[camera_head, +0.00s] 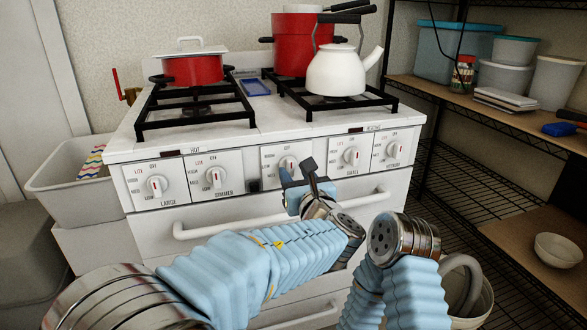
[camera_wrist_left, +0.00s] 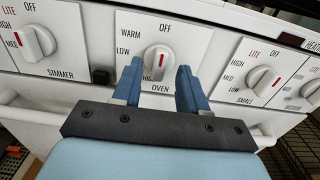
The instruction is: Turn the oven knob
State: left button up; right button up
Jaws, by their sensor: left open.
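The oven knob is a white dial with a red mark. In the left wrist view the oven knob (camera_wrist_left: 157,63) sits at the middle, on a panel marked OFF, WARM, LOW and OVEN. Its red mark points up, roughly at OFF. My left gripper (camera_wrist_left: 155,82) is open, its two blue fingers apart below and to either side of the knob; I cannot tell whether they touch it. In the head view the oven knob (camera_head: 289,163) is partly hidden by my left gripper (camera_head: 297,172). My right arm shows at lower right, but its gripper is not visible.
Other knobs (camera_head: 156,186) flank the oven knob along the white stove front. The oven door handle (camera_head: 215,227) runs below. A red pot (camera_head: 190,69) and a white kettle (camera_head: 335,72) stand on the burners. A wire shelf (camera_head: 465,104) is at right.

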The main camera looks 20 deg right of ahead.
pick_arm(q)
jog(key=shift+w, duration=0.95)
jog(key=shift+c, duration=0.4)
grip_shut()
